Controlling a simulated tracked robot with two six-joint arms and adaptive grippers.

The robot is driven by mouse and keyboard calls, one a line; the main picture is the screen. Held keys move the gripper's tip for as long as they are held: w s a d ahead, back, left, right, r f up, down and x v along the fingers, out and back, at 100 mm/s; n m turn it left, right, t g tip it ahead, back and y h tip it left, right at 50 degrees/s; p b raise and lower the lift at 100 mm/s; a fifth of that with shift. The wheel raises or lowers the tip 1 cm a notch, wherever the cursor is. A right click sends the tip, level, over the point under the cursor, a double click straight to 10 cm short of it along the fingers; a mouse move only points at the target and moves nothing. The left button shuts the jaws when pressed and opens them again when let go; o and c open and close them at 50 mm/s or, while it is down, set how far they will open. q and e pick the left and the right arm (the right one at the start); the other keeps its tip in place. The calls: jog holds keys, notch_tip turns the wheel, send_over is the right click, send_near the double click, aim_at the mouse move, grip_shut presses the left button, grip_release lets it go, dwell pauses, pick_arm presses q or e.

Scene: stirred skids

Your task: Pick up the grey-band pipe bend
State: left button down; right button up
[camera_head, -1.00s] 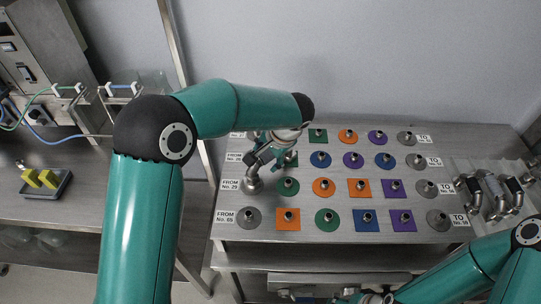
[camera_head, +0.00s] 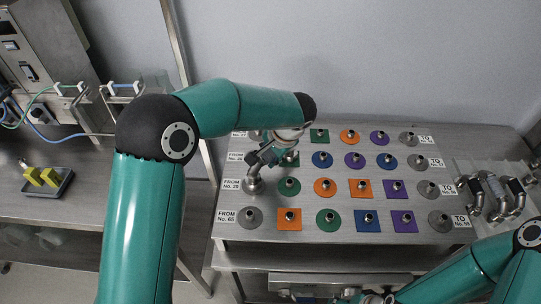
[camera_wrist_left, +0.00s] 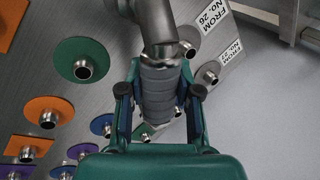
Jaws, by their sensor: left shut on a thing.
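The grey-band pipe bend (camera_head: 256,172) is a shiny metal elbow at the left side of the board, by the FROM No. 29 label. Its lower end is over or on the fitting there; I cannot tell if they touch. My left gripper (camera_head: 268,153) is shut on its grey ribbed band. In the left wrist view, the jaws (camera_wrist_left: 158,100) sit on both sides of the band, and the bare metal tube of the bend (camera_wrist_left: 156,22) runs to the top edge. My right arm shows at the lower right; its gripper is too cut off to read.
The steel board (camera_head: 304,205) carries rows of coloured discs and squares with upright metal stubs, labelled FROM at left and TO at right. Several other pipe bends lie in a rack (camera_head: 462,166) at the right. Yellow blocks (camera_head: 50,177) sit in a dark tray at the left.

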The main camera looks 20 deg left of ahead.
pick_arm(q)
notch_tip(320, 180, up, 20)
dwell(0.5)
